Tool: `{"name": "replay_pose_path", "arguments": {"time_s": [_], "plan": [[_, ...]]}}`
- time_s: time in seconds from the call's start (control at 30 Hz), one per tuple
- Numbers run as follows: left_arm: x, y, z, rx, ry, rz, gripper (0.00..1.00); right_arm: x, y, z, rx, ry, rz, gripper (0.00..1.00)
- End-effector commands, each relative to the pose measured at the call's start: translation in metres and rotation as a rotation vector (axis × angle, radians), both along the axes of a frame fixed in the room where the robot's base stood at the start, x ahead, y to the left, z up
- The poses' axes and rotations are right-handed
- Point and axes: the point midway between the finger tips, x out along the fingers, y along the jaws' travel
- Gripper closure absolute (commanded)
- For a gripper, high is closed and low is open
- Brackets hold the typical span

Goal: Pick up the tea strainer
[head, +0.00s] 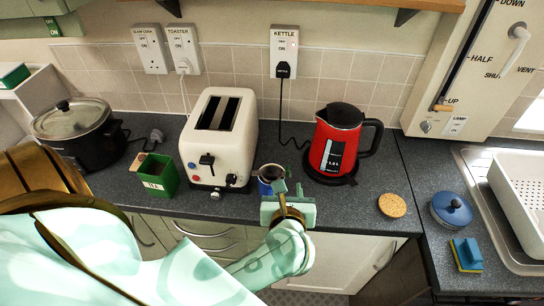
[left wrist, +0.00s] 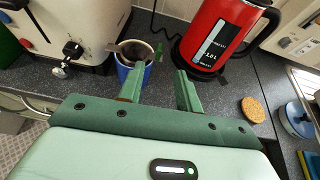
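A blue mug (left wrist: 124,70) stands on the dark counter between the toaster and the kettle; it also shows in the head view (head: 264,187). A small dark round shape with a thin greyish edge (left wrist: 136,49) sits at the mug's mouth; it may be the tea strainer, but I cannot tell for sure. My left gripper (left wrist: 161,69) is open and empty, its two green fingers apart just right of the mug. In the head view the left gripper (head: 289,190) is in front of the mug's right side and partly hides it. My right gripper is not in view.
The white toaster (head: 222,140) stands left of the mug, and the red kettle (head: 335,145) stands right and behind. A green tea box (head: 158,176) and a slow cooker (head: 78,130) are further left. A cork coaster (head: 392,205) lies right, with bare counter around it.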

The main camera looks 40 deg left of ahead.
Motion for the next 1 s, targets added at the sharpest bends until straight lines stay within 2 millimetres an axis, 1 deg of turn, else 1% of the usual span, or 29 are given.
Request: {"name": "replay_pose_path", "arguments": {"time_s": [0.03, 0.2, 0.47, 0.6, 0.7, 0.8, 0.97, 1.0], "plan": [[0.011, 0.008, -0.004, 0.007, -0.003, 0.002, 0.65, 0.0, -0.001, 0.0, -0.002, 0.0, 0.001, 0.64], [0.038, 0.026, -0.018, 0.007, -0.001, -0.001, 0.65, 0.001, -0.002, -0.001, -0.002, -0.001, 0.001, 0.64], [0.056, 0.038, -0.028, 0.009, 0.0, -0.001, 0.65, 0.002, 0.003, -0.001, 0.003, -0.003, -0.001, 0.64], [0.075, 0.05, -0.039, 0.01, -0.001, 0.0, 0.65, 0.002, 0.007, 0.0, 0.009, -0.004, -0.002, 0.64], [0.084, 0.056, -0.045, 0.009, 0.0, -0.001, 0.65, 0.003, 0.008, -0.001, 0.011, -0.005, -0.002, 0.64], [0.088, 0.059, -0.047, 0.007, 0.0, -0.001, 0.65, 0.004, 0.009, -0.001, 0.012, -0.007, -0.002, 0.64], [0.088, 0.059, -0.047, 0.007, 0.001, -0.001, 0.65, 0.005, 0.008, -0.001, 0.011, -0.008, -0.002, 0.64], [0.088, 0.059, -0.047, 0.007, 0.001, -0.001, 0.68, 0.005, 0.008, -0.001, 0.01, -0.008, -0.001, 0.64]]}}
